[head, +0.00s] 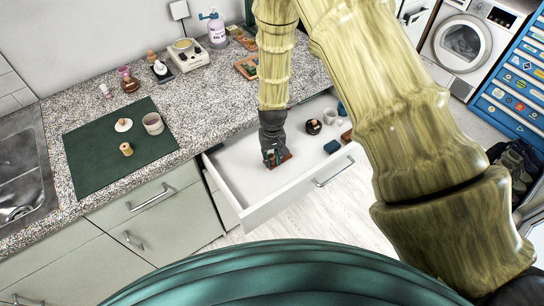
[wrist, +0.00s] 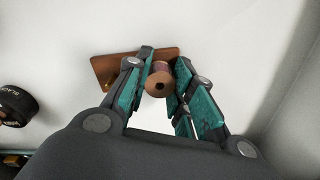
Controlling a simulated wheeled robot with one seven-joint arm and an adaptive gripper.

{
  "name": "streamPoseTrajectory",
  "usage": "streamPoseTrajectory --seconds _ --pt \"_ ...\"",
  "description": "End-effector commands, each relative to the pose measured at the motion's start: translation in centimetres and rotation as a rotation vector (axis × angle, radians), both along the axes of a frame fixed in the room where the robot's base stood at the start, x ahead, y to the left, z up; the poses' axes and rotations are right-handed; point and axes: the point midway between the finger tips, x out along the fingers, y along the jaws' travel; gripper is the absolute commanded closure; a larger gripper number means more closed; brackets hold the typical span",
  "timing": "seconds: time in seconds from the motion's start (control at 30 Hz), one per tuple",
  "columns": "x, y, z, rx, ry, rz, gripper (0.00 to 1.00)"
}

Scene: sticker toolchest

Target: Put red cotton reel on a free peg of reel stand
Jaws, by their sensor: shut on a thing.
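My gripper (head: 272,157) reaches down into the open drawer (head: 225,170). In the wrist view its fingers (wrist: 160,78) are shut on a cotton reel (wrist: 159,82) with a pale wooden end and dull reddish thread. The brown wooden reel stand (wrist: 113,67) lies on the drawer floor under the fingertips, and one short peg (wrist: 109,86) shows to the left of the reel. The stand's edge also shows beside my gripper in the head view (head: 286,156). The fingers hide part of the stand, and I cannot tell whether the reel is around a peg.
A dark round tin (head: 313,127), a pale cup (head: 330,115) and a blue item (head: 332,146) are in the drawer's right part. The drawer's left floor is clear. A green mat (head: 90,165) on the counter bears a tan reel (head: 126,149) and a cup (head: 153,123).

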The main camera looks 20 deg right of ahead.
Motion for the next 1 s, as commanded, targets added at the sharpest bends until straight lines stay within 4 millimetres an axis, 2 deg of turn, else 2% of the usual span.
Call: streamPoseTrajectory --seconds 0.03,0.13,0.17,0.57,0.77,1.0 --pt "0.0 0.0 0.0 0.0 0.0 0.0 0.72" --pt "0.0 0.0 0.0 0.0 0.0 0.0 0.54" --pt "0.0 0.0 0.0 0.0 0.0 0.0 0.51" --pt "0.0 0.0 0.4 0.0 -0.001 0.0 0.51" --pt "0.1 0.0 2.6 0.0 -0.002 0.0 0.51" --pt "0.0 -0.1 6.3 0.0 -0.002 0.0 0.51"
